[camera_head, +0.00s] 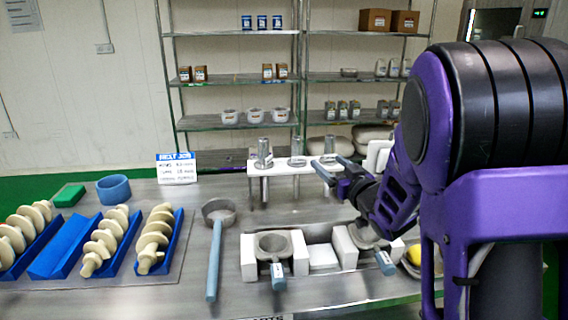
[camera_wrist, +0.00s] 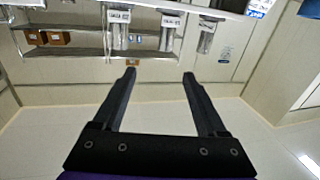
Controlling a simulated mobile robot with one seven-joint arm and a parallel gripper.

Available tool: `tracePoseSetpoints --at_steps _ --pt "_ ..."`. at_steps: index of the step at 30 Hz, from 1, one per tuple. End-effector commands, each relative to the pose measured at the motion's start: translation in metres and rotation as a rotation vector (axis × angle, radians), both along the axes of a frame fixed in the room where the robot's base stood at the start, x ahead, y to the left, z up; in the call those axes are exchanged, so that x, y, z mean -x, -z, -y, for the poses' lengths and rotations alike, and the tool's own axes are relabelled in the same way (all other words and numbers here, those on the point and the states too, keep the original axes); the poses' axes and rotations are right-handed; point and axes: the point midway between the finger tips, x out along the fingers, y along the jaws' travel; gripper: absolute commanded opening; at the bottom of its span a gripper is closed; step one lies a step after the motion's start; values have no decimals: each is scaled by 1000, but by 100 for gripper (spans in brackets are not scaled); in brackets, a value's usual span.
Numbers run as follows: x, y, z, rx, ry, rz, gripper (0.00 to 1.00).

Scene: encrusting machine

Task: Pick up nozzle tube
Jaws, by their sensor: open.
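Several grey metal tubes stand upright in a white rack on the table: a left one (camera_head: 264,153), a middle one (camera_head: 297,150) and a right one (camera_head: 329,147). Which of them is the nozzle tube I cannot tell. The white rack (camera_head: 280,167) stands on legs near the table's back. My gripper (camera_head: 327,160) shows in the head view near the rack's right end, apparently in front of the right tube; its exact distance is unclear. In the wrist view my gripper (camera_wrist: 159,73) is open, with nothing between its fingers.
Ladle-like cup with blue handle (camera_head: 215,250), white block fixtures with a grey ring (camera_head: 273,243), blue trays (camera_head: 65,245) with cream augers, and a sign (camera_head: 176,169) occupy the table (camera_head: 230,290). Metal shelves (camera_head: 235,122) stand behind. The wrist view shows wall, floor and shelving.

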Motion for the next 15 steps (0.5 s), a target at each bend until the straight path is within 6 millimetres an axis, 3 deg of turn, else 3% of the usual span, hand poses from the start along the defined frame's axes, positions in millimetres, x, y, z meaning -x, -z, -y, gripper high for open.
tracePoseSetpoints --at_steps 1,5,15 --pt "3 10 -3 -14 -11 -11 75" --pt "1 17 -12 -26 -27 -19 75" --pt "-62 17 -45 -23 -29 -18 75"
